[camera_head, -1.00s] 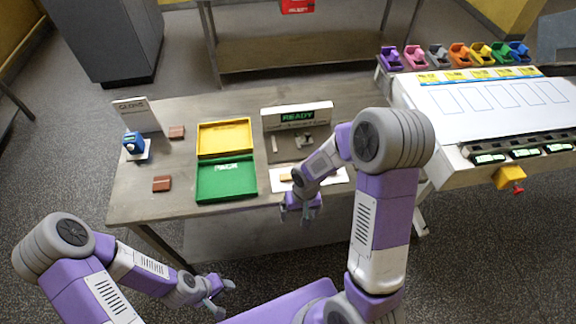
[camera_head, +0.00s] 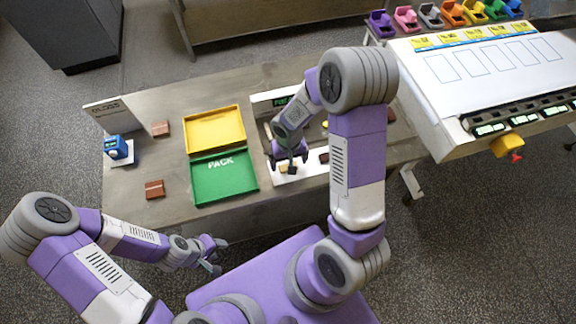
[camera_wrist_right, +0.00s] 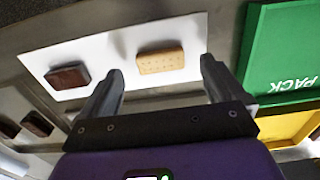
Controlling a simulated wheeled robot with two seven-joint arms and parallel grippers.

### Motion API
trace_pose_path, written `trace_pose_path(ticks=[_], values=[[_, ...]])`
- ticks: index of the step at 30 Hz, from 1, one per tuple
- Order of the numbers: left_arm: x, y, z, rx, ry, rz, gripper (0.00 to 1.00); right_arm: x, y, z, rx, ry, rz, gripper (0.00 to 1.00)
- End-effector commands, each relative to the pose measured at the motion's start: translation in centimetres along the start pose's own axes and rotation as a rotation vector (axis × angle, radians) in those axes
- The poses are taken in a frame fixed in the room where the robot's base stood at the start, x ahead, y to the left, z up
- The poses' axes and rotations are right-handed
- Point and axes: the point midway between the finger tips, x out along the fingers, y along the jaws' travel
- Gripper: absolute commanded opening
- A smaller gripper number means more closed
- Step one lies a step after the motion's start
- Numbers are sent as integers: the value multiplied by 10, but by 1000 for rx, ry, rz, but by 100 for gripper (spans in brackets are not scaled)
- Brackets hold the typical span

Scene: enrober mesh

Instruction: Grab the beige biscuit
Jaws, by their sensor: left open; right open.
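The beige biscuit (camera_wrist_right: 160,61) lies flat on a white mat (camera_wrist_right: 125,38) on the table. In the head view the biscuit (camera_head: 284,169) shows only partly, at the tips of my right gripper (camera_head: 290,165). In the right wrist view my right gripper (camera_wrist_right: 160,84) is open and empty, with the biscuit in line with the gap between its fingers. I cannot tell how high the fingers are above the mat. A dark brown biscuit (camera_wrist_right: 68,76) lies on the same mat, to the left there. My left gripper (camera_head: 215,256) is open and empty, off the table's front edge.
A green PACK tray (camera_head: 224,181) and a yellow tray (camera_head: 214,132) lie left of the white mat. Two brown pieces (camera_head: 154,189) and a blue device (camera_head: 116,147) are further left. A white machine (camera_head: 470,90) stands right. The front-left tabletop is mostly clear.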

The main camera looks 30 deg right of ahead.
Motion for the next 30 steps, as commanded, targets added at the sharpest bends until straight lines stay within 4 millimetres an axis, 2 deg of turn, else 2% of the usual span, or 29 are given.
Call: trace_pose_path(ticks=[3,6,14,23,30], values=[[1,0,0,0,1,0,43,18,0,0,0,-3,1,96],[2,-1,0,0,1,0,43,26,0,0,1,-1,0,96],[2,0,0,0,1,0,43,27,0,0,2,1,-1,94],[2,0,0,0,1,0,43,27,0,0,2,1,-1,48],[2,0,0,0,1,0,43,26,0,-1,1,1,-1,48]])
